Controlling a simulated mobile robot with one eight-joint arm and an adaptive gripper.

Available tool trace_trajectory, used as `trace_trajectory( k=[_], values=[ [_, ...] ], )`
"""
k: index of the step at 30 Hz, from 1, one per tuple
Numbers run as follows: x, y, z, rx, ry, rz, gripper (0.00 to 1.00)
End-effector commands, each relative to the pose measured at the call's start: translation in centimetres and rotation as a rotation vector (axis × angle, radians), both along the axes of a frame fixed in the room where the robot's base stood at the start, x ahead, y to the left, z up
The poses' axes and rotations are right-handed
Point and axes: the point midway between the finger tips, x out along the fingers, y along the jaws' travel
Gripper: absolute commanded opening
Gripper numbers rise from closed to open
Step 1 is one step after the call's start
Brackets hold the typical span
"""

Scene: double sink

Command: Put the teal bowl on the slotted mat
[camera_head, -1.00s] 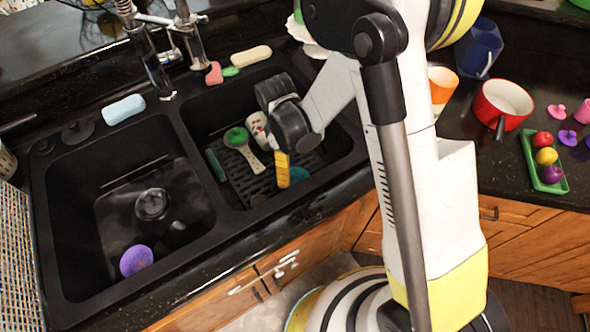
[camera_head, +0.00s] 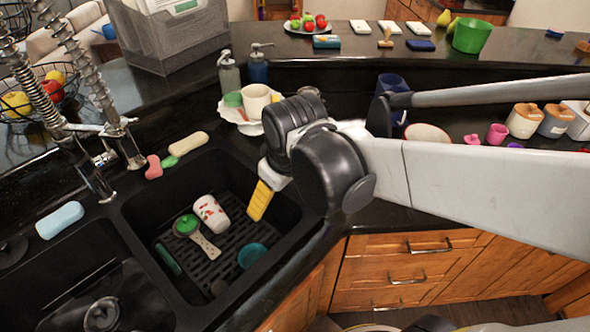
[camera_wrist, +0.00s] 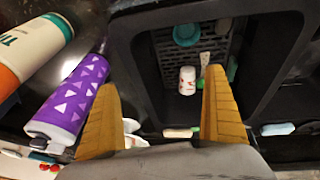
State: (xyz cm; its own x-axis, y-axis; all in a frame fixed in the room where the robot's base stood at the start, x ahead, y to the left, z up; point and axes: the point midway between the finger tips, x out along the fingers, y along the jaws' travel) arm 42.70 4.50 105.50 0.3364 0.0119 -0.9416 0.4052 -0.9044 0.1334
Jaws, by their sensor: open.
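The teal bowl (camera_head: 252,256) is in the right sink basin. In the wrist view the bowl (camera_wrist: 187,35) overlaps the far part of the black slotted mat (camera_wrist: 163,58), and it looks to rest on it. In the head view the mat (camera_head: 226,240) covers the basin floor, and the bowl is at its near right part. My gripper (camera_head: 260,200) hangs above the basin's right side, with one yellow finger clearly showing. In the wrist view my gripper (camera_wrist: 160,82) is open, with nothing between its fingers and the bowl beyond them.
A white patterned cup (camera_head: 210,214) and a green-headed brush (camera_head: 187,226) lie in the same basin. Bottles (camera_wrist: 72,100) are close to the left finger in the wrist view. A cream mug (camera_head: 257,102) and soap dispensers (camera_head: 229,75) stand behind the sink.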

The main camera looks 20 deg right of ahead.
Motion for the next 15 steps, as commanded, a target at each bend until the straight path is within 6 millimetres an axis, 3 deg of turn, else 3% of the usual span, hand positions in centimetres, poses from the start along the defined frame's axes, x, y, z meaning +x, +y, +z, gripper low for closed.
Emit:
trace_trajectory(
  k=[1, 6, 15],
  values=[
    [-1.4, -1.0, 1.0, 0.027, -0.041, -0.066, 1.00],
    [-4.6, -3.2, 3.2, 0.120, -0.173, -0.260, 1.00],
    [-6.7, -4.5, 4.1, 0.195, -0.271, -0.399, 1.00]
  ],
)
